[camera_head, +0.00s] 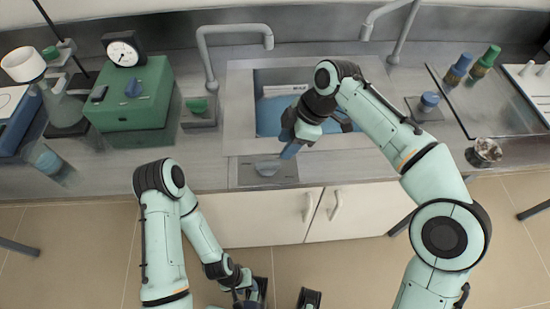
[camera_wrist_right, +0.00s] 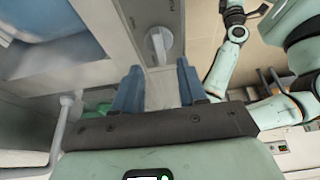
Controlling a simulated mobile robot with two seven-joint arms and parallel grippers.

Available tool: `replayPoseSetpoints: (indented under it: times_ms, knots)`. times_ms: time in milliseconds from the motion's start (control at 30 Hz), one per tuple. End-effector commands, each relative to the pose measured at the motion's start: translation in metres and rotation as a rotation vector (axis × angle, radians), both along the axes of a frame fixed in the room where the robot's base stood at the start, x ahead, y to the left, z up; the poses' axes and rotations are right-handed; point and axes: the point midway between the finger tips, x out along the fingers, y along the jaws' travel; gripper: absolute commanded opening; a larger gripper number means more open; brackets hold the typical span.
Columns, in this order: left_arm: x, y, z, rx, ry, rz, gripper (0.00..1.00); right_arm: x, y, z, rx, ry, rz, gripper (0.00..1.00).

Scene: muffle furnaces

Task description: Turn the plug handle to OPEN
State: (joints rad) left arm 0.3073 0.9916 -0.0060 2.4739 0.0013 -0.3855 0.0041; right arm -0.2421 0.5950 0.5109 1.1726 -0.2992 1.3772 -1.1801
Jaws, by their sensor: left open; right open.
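The plug handle (camera_head: 267,168) is a grey knob on a flat plate (camera_head: 286,177) at the counter's front edge, below the sink. In the right wrist view the handle (camera_wrist_right: 158,45) shows light grey, its raised grip running roughly up and down the picture. My right gripper (camera_head: 291,150) is above and just right of it in the head view. Its blue fingers (camera_wrist_right: 157,88) are apart with nothing between them, and the handle lies beyond their tips. I see no contact. My left gripper (camera_head: 252,297) is open, low in front of the cabinets, partly cut off by the picture's bottom edge.
The sink (camera_head: 240,105) holds something blue and lies behind the handle. A tap (camera_head: 205,55) stands at its left. A green box with a dial (camera_head: 138,95), a green-knobbed fixture (camera_head: 197,105) and a blue-capped item (camera_head: 429,101) stand on the counter. White cabinet doors (camera_head: 265,216) are below.

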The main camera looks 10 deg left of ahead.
Motion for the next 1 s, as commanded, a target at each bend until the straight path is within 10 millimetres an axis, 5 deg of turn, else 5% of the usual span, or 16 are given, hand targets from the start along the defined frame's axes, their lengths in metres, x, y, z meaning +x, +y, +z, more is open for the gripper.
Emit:
replayPoseSetpoints:
  times_ms: [200,400,833,967,1000]
  knots:
    - [-0.002,0.000,-0.011,0.000,0.000,0.001,0.41,-0.005,0.017,-0.046,-0.002,0.003,0.000,0.41]
    - [0.000,0.000,-0.013,0.002,-0.007,0.002,0.41,-0.008,0.027,-0.071,0.000,0.001,0.000,0.41]
    - [0.001,0.000,-0.014,0.002,-0.010,0.002,0.41,-0.009,0.031,-0.080,0.000,-0.001,-0.001,0.41]
    - [0.001,0.000,-0.014,0.002,-0.010,0.002,0.41,-0.009,0.031,-0.080,0.000,-0.001,-0.001,0.02]
    - [0.001,0.000,-0.014,0.002,-0.010,0.002,0.41,-0.009,0.031,-0.079,0.000,-0.001,-0.001,0.00]
